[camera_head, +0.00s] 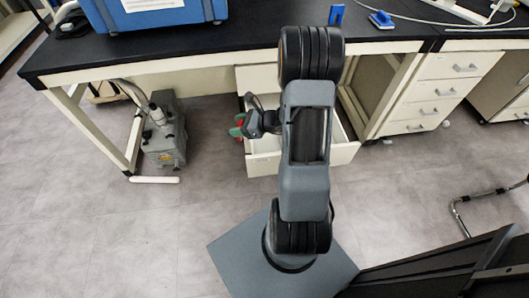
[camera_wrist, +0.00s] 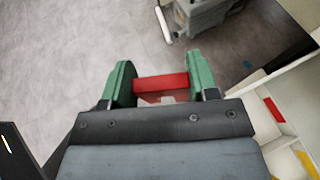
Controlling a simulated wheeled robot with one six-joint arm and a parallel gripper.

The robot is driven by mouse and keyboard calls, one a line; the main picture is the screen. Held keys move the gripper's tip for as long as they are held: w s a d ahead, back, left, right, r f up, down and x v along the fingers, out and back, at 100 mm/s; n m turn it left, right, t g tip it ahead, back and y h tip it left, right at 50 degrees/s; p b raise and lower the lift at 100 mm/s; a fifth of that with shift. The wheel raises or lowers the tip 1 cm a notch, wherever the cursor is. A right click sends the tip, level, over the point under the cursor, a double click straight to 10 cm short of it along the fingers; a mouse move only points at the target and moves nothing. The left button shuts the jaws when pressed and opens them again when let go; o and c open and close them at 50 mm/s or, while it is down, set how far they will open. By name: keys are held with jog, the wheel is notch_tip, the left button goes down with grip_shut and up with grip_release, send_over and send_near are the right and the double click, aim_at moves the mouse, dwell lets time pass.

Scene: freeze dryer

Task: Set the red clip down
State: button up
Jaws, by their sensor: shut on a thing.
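The red clip (camera_wrist: 162,82) shows in the wrist view as a red bar spanning the gap between two green fingertips. My gripper (camera_wrist: 160,76) is shut on it, one finger at each end. In the head view my gripper (camera_head: 238,129) is just left of the open drawer (camera_head: 262,164) under the bench. There the clip is too small to make out clearly. In the wrist view the drawer (camera_wrist: 264,122) lies to the right of the fingers, and grey floor shows beyond the clip.
A red piece (camera_wrist: 274,109) and a yellow piece (camera_wrist: 308,164) lie in the drawer. A grey pump (camera_head: 164,130) stands on the floor at the left. The black bench (camera_head: 240,33) holds a blue machine (camera_head: 150,14) and small blue items (camera_head: 381,19).

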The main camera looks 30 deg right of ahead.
jog(key=shift+w+d+f+b, duration=0.2)
jog(key=shift+d+f+b, duration=3.4)
jog(key=shift+d+f, duration=4)
jog(key=shift+a+f, duration=0.1)
jog(key=shift+a, duration=0.05)
jog(key=shift+f, duration=0.15)
jog(key=o, duration=0.9)
